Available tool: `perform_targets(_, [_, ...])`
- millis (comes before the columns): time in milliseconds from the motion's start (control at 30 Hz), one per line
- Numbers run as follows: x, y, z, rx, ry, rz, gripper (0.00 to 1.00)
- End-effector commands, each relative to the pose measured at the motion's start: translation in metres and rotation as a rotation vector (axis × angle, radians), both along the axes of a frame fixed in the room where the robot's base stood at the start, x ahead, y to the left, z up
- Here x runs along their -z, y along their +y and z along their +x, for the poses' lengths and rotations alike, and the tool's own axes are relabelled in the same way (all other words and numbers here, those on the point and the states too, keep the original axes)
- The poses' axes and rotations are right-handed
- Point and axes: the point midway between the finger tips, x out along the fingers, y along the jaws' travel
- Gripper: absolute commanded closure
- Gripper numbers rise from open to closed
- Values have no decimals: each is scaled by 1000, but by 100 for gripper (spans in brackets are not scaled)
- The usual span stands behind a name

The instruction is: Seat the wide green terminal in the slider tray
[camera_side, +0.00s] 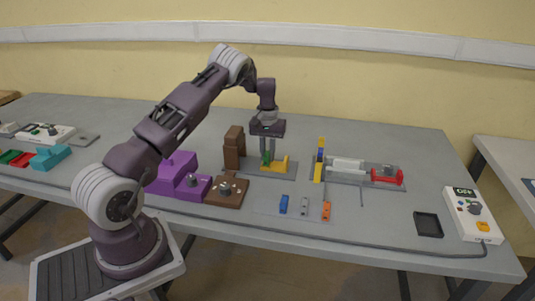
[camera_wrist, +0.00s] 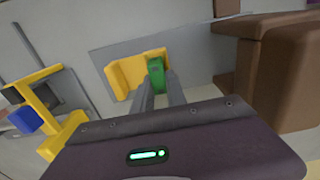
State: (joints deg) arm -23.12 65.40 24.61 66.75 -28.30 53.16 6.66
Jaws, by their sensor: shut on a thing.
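My gripper (camera_side: 267,153) points down at the middle of the table, its fingers shut on a green terminal (camera_side: 265,158). In the wrist view the green terminal (camera_wrist: 156,76) sits between the fingertips (camera_wrist: 158,88), beside a yellow block (camera_wrist: 124,74). The yellow block (camera_side: 281,165) stands on a grey plate (camera_side: 259,172). I cannot tell whether the terminal touches it. To the right, a grey base (camera_side: 344,179) carries a pale sliding block (camera_side: 347,165) and a red handle (camera_side: 387,178). I cannot tell for certain which part is the slider tray.
A tall brown block (camera_side: 234,148) stands close left of my gripper. A yellow-and-blue post (camera_side: 319,163) stands to the right. Blue (camera_side: 283,204), grey (camera_side: 304,206) and orange (camera_side: 326,210) pieces lie in front. A black tray (camera_side: 428,224) and a control box (camera_side: 468,215) reading OFF are at right.

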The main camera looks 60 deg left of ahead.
Motion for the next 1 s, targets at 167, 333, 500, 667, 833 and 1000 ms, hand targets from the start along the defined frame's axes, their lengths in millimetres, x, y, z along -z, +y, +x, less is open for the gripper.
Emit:
perform_targets(167, [8,-2,-3,0,9,-4,100])
perform_targets(333, [9,-2,-3,0,10,-4,100])
perform_targets(500, [10,-2,-4,0,9,-5,100])
perform_targets(667, [13,-3,-4,0,10,-6,100])
perform_targets(833, [13,-3,-4,0,10,-6,100])
perform_targets(1000, [14,-4,-4,0,9,-6,73])
